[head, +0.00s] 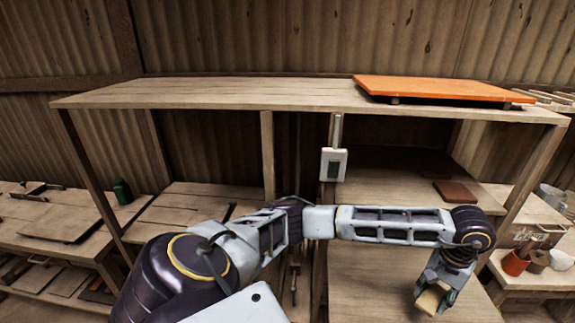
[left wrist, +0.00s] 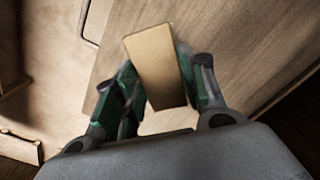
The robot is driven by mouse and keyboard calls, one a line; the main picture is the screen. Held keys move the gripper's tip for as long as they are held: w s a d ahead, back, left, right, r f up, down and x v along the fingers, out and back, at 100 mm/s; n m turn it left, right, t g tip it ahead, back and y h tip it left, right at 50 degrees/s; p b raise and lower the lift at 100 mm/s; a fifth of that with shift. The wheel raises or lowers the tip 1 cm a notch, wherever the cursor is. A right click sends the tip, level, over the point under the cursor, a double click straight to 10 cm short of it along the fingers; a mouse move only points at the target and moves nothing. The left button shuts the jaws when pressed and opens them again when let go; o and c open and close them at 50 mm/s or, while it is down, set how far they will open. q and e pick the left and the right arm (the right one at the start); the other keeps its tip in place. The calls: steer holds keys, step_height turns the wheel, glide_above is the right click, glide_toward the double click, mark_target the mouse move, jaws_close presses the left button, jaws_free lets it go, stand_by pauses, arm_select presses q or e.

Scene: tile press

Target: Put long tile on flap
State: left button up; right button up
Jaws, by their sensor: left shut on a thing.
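My left gripper (head: 437,294) is at the lower right of the head view, its arm reaching across from the left. It is shut on a tan oblong tile (head: 431,300), held above the lower wooden shelf. In the left wrist view the tile (left wrist: 156,65) sits between the green finger pads (left wrist: 160,92), its long side pointing away from the wrist. A wide orange board (head: 440,89) lies on top of the rack, raised on small supports; I cannot tell if it is the flap. My right gripper is not in view.
The rack's wooden top (head: 220,92) is bare left of the orange board. A flat reddish-brown piece (head: 455,191) lies on the middle shelf. A white switch box (head: 333,164) hangs in front.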

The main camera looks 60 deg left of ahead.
arm_select(q)
steer(key=shift+w+a+m, duration=0.2)
steer(key=shift+m, duration=0.5)
steer(key=shift+w+a+f+m, duration=0.15)
steer(key=shift+a+f+m, duration=0.1)
steer(key=shift+a+m, duration=0.3)
steer(key=shift+n, duration=0.35)
steer(key=shift+s+a+f, duration=0.1)
steer(key=shift+a+f, duration=0.25)
steer(key=shift+a, duration=0.55)
steer(key=shift+s+a+f, duration=0.1)
steer(key=shift+a+f, duration=0.3)
steer(key=shift+a, duration=0.55)
steer(key=shift+a+f, duration=0.35)
steer(key=shift+a, duration=0.55)
